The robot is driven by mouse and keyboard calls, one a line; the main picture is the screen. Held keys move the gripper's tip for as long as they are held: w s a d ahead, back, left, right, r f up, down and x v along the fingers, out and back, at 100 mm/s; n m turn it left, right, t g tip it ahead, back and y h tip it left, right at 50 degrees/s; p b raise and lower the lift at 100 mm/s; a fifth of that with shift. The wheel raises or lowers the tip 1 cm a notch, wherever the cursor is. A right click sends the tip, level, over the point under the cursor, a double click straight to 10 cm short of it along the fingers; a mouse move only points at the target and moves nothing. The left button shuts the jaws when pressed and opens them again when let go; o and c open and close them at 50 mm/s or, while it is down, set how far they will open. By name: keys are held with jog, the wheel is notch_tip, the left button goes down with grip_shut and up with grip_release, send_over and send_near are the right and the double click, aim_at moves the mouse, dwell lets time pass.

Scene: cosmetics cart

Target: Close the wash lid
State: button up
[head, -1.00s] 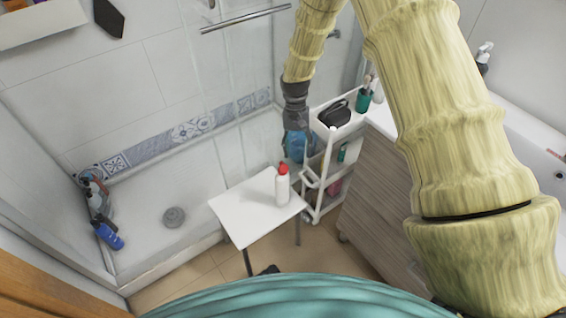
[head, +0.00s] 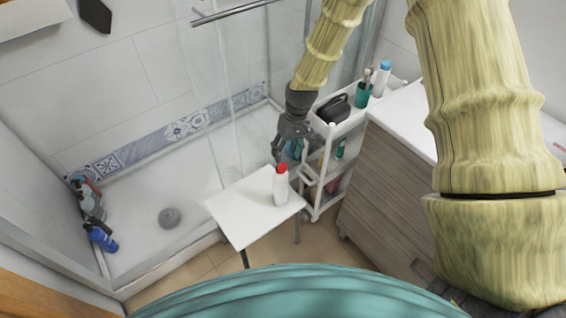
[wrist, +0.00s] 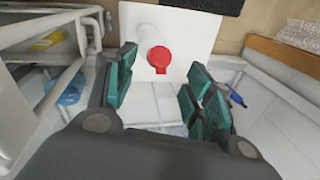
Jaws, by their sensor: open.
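The wash bottle (head: 281,188) is white and stands upright on a small white stool (head: 236,215). Its red lid (head: 282,168) is on top. In the wrist view the red lid (wrist: 159,57) shows from above as a round disc with a small tab on its near side; I cannot tell how far it is open. My gripper (head: 279,150) is just above and behind the bottle in the head view, apart from it. In the wrist view my gripper (wrist: 160,84) is open and empty, its teal fingers spread either side of the lid's line, with the lid beyond them.
A white cart (head: 318,190) with a black case (head: 334,109), a teal cup (head: 362,95) and bottles stands right of the stool. A wooden cabinet (head: 385,190) is beside it. The shower tray (head: 150,240) with several bottles lies left.

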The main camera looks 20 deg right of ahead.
aim_at(282, 165)
jog(key=shift+s+a+f+p, duration=0.1)
jog(key=shift+a+f, duration=0.1)
jog(key=shift+f, duration=0.8)
jog(key=shift+a+f+p, duration=0.15)
jog(key=shift+a+f, duration=0.05)
jog(key=shift+f, duration=0.8)
jog(key=shift+s+a+f+p, duration=0.1)
jog(key=shift+a+f, duration=0.1)
jog(key=shift+f, duration=0.8)
jog(key=c, duration=1)
jog(key=shift+w, duration=0.1)
jog(key=shift+w+g+p, duration=0.15)
jog(key=shift+g+p, duration=0.15)
jog(key=shift+g, duration=0.3)
jog(key=shift+h, duration=0.3)
